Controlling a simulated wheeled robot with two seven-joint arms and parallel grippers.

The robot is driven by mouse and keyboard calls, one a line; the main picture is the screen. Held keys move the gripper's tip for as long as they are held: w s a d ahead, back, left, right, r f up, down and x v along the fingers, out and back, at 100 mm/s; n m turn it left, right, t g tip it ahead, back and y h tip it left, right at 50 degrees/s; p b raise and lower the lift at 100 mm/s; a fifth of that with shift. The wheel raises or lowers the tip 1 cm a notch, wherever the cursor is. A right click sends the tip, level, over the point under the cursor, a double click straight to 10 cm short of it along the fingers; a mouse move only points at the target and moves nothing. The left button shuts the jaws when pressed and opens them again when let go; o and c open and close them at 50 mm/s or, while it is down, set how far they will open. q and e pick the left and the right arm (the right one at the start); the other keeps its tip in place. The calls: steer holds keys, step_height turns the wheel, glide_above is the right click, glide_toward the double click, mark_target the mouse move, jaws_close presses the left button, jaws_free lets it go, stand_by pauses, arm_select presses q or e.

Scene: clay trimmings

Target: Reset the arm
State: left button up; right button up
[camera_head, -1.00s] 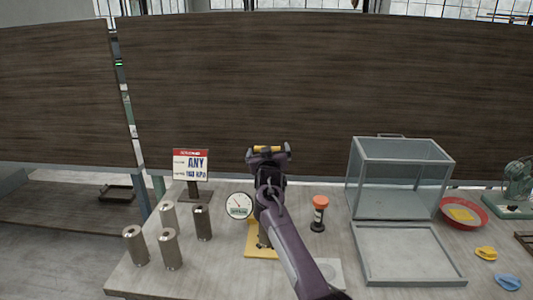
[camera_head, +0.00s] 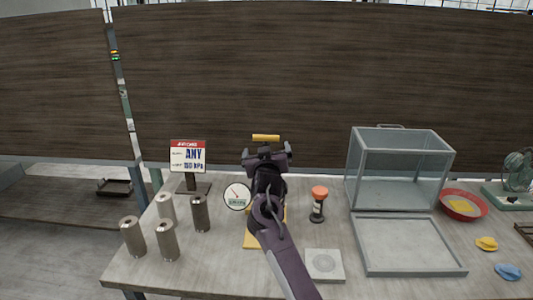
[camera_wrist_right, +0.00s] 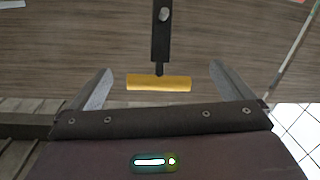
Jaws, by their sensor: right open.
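My right gripper (camera_head: 267,152) is open and empty, above a device with a yellow base (camera_head: 251,240). A yellow bar handle (camera_head: 266,138) shows just above and beyond its fingertips in the head view. In the right wrist view, the yellow handle (camera_wrist_right: 158,83) sits on a dark lever arm (camera_wrist_right: 161,32) between the open fingers (camera_wrist_right: 160,70), with a gap on each side. My right arm and gripper hide most of the device. A round white gauge (camera_head: 237,197) shows at its left. My left gripper is not in view.
Several metal cylinders (camera_head: 168,246) and a sign (camera_head: 188,157) stand at left. An orange-topped timer (camera_head: 318,203), a square plate (camera_head: 324,265), a clear box (camera_head: 399,170), a grey tray (camera_head: 408,244) and a red bowl (camera_head: 462,204) are at right.

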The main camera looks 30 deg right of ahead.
stand_by(0.3)
steer(key=s+a+f+n+g+y, duration=0.25)
steer(key=s+a+f, duration=0.25)
steer(key=s+f, duration=0.35)
steer(key=s+a+f+n+g+y, duration=0.15)
steer(key=s+a+f+y, duration=0.25)
steer(key=s+f, duration=0.4)
steer(key=s+a+f+g+y, duration=0.1)
steer(key=s+a+f+g, duration=0.15)
steer(key=s, duration=0.55)
steer(key=s+a+f+n+g, duration=0.1)
steer(key=s+a+f+g, duration=0.15)
steer(key=s, duration=0.65)
steer(key=s+a+f+g+y, duration=0.1)
steer(key=s+a+f+g, duration=0.15)
steer(key=s, duration=0.55)
step_height(320, 180, down, 28)
steer(key=g, duration=0.2)
steer(key=s+d+f, duration=0.2)
steer(key=s+f, duration=0.8)
steer(key=s+d+f+g+b, duration=0.1)
steer(key=s+f, duration=0.9)
steer(key=s, duration=0.1)
steer(key=shift+s+d+f+n, duration=0.15)
steer(key=shift+d+n, duration=0.15)
steer(key=shift+d, duration=0.05)
